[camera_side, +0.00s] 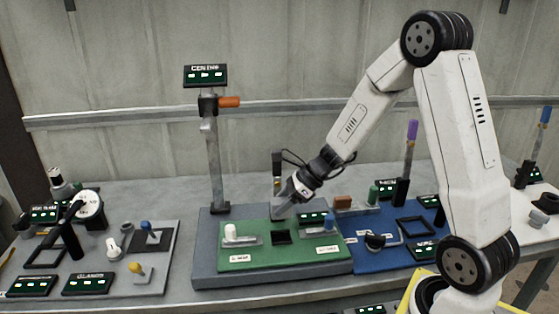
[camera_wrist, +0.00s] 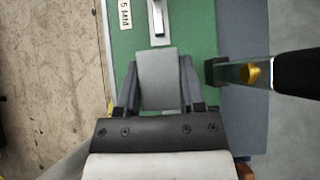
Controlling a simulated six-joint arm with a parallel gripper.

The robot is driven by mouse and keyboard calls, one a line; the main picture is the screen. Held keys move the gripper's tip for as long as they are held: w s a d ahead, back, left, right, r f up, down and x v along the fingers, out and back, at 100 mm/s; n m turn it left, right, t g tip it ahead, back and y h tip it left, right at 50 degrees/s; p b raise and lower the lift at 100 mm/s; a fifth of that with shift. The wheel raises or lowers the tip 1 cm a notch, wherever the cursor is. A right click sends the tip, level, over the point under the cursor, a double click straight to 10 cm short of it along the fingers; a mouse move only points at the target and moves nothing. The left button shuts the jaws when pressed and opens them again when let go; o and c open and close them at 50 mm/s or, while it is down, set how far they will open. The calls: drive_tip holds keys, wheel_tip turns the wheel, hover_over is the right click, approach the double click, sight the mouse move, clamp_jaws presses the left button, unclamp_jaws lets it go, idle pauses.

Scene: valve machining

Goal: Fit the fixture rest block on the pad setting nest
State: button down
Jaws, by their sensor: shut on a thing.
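My gripper (camera_side: 287,196) is over the green board (camera_side: 262,257), pointing down and to the left. In the wrist view my gripper (camera_wrist: 158,72) is shut on a plain grey block (camera_wrist: 158,85), with one dark finger on each side. I take it for the fixture rest block. In the side view its lower end (camera_side: 279,212) shows below the fingers, close above the back of the board; whether it touches cannot be told.
A tall post with an orange handle (camera_side: 229,102) stands behind the board's left side. A blue mat (camera_side: 378,257) with fittings lies right; a grey plate (camera_side: 150,270) with gauges lies left.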

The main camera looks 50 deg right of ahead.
drive_tip(key=shift+f, duration=0.2)
drive_tip(key=shift+f, duration=2.6)
drive_tip(key=shift+f, duration=0.95)
drive_tip(key=shift+c, duration=0.6)
unclamp_jaws()
drive_tip(key=shift+s+d+r, duration=0.1)
drive_tip(key=shift+r, duration=0.05)
drive_tip(key=shift+v, duration=3.75)
